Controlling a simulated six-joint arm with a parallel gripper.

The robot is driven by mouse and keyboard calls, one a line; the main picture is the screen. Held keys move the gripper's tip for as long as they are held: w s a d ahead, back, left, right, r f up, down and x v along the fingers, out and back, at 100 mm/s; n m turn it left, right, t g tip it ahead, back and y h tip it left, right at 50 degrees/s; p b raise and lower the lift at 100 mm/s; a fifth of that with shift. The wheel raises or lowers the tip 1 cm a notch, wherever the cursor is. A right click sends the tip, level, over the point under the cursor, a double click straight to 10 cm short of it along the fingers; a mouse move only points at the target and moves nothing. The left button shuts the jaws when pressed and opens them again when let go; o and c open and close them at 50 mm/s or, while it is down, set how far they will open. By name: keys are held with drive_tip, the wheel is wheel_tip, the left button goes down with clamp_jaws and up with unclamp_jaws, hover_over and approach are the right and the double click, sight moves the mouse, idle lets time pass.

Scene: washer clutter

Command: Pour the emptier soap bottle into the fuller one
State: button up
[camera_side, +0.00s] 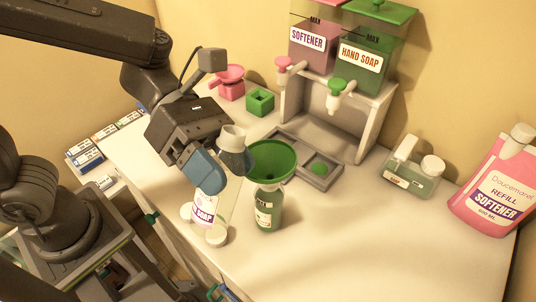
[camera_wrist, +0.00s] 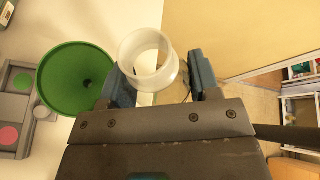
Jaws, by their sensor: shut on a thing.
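My gripper (camera_side: 222,168) is shut on a clear soap bottle (camera_side: 205,209) with a white label. The bottle is mostly see-through and looks close to upright, with its wide white neck above my blue fingers. In the wrist view, the bottle's open white neck (camera_wrist: 150,58) shows between the fingers (camera_wrist: 160,88). Just to the right in the side view stands a green-filled soap bottle (camera_side: 268,210). A green funnel (camera_side: 272,160) sits on its top; the funnel (camera_wrist: 75,80) also shows left of the held bottle in the wrist view. The bottle's bottom contact with the table is unclear.
White round pieces (camera_side: 217,237) lie by the held bottle. A dispenser stand (camera_side: 378,105) with softener and hand soap tanks is behind, with a grey tray (camera_side: 275,143). A green container (camera_side: 410,178) and pink refill pouch (camera_side: 495,190) stand right. The front right table is clear.

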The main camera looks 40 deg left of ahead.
drive_tip(key=shift+s+f+m+t, duration=0.4)
drive_tip(key=shift+s+f+m, duration=0.1)
drive_tip(key=shift+f, duration=0.1)
drive_tip(key=shift+s+m+t, duration=0.4)
drive_tip(key=shift+m+t, duration=0.1)
drive_tip(key=shift+m, duration=0.1)
drive_tip(key=shift+s+f+m+t, duration=0.1)
drive_tip(key=shift+s+m+t, duration=0.25)
drive_tip(key=shift+m+t, duration=0.2)
